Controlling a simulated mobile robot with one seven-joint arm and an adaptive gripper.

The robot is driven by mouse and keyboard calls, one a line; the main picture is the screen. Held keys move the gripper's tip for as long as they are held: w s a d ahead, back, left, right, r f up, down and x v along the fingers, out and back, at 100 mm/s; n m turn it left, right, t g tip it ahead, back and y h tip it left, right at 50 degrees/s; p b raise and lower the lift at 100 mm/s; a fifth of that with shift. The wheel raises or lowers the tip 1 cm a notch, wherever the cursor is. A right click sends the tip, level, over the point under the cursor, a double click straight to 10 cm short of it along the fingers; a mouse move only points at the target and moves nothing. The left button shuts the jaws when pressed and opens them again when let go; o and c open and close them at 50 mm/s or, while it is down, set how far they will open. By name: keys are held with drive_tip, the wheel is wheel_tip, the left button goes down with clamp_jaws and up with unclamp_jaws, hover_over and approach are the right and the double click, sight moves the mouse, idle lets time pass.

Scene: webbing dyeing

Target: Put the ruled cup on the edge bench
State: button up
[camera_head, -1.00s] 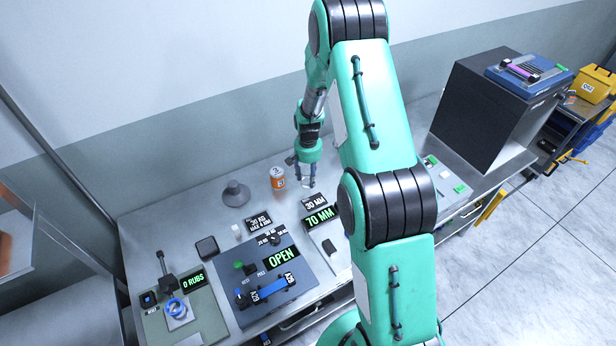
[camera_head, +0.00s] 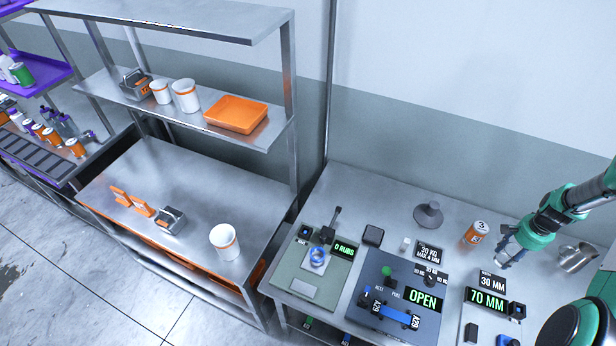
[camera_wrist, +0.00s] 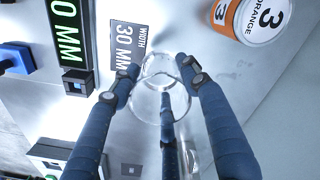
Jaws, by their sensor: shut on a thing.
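My gripper (camera_head: 505,250) is near the right edge of the head view, low over the instrument bench (camera_head: 385,195), just right of an orange can. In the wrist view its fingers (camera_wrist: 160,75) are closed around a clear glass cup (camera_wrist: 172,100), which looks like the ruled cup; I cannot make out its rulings. Whether the cup touches the bench top is unclear. No bench carries a readable edge label. A second steel bench (camera_head: 185,190) stands to the left, under a shelf.
The orange can (camera_head: 476,234) labelled 3 stands close to my gripper, and a metal jug (camera_head: 575,257) is to its right. Shelf posts and a wall post stand between benches.

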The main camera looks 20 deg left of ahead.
drive_tip(key=w+a+r+n+b, duration=0.15)
drive_tip(key=a+n, duration=0.35)
drive_tip(key=a, duration=1.8)
drive_tip(key=w+a+r+n+b, duration=0.15)
drive_tip(key=a+n, duration=0.25)
drive_tip(key=a, duration=2)
drive_tip(key=s+a+r+n+b, duration=0.1)
drive_tip(key=s+a+n, duration=0.1)
drive_tip(key=s+a, duration=0.75)
drive_tip(key=s+a+r+n, duration=0.1)
drive_tip(key=s+a+n, duration=0.25)
drive_tip(key=a, duration=1.05)
drive_tip(key=s+a+r+n+b, duration=0.1)
drive_tip(key=s+a+n, duration=0.1)
drive_tip(key=s+a, duration=0.7)
drive_tip(key=s+a+f+m, duration=0.1)
drive_tip(key=s+a+f, duration=0.1)
drive_tip(key=a, duration=0.7)
drive_tip(key=s+a+f+m, duration=0.1)
drive_tip(key=a+f+m, duration=0.1)
drive_tip(key=a, duration=0.7)
drive_tip(key=s+a+f+m, duration=0.1)
drive_tip(key=s+a+f, duration=0.1)
drive_tip(key=a, duration=0.7)
drive_tip(key=shift+s+f, duration=0.35)
drive_tip(key=shift+f+m, duration=0.1)
drive_tip(key=shift+m, duration=0.15)
